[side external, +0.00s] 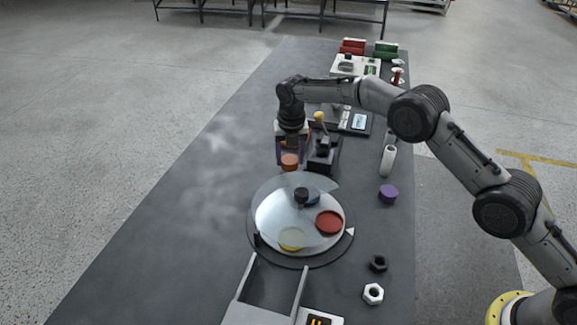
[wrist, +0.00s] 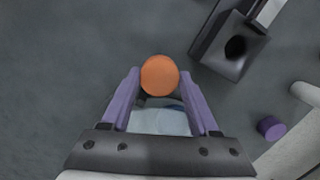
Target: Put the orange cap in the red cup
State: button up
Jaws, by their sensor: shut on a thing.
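The orange cap (side external: 289,161) is a small round piece held between my gripper's fingertips, above the far edge of the round turntable. In the wrist view the orange cap (wrist: 160,75) sits between the tips of the two purple fingers. My gripper (side external: 290,158) points down and is shut on it; it also shows in the wrist view (wrist: 160,85). The red cup (side external: 329,222) is a round red shape on the right part of the turntable, nearer the camera than my gripper. I cannot see the red cup in the wrist view.
The pale turntable (side external: 270,215) also bears a yellow round piece (side external: 291,239) and a black knob (side external: 301,195). A dark block (side external: 321,157) stands close right of my gripper. A purple piece (side external: 388,193) and two nuts lie right. The table's left side is clear.

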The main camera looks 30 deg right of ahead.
aim_at(289, 160)
jog(key=shift+w+f, duration=0.35)
jog(key=shift+f, duration=1.55)
jog(key=shift+f, duration=0.15)
jog(key=o, duration=1.3)
jog(key=r, duration=0.4)
jog(key=s+r, duration=0.1)
jog(key=r, duration=0.7)
jog(key=shift+s+a, duration=0.35)
jog(key=shift+a, duration=0.05)
jog(key=shift+r, duration=0.1)
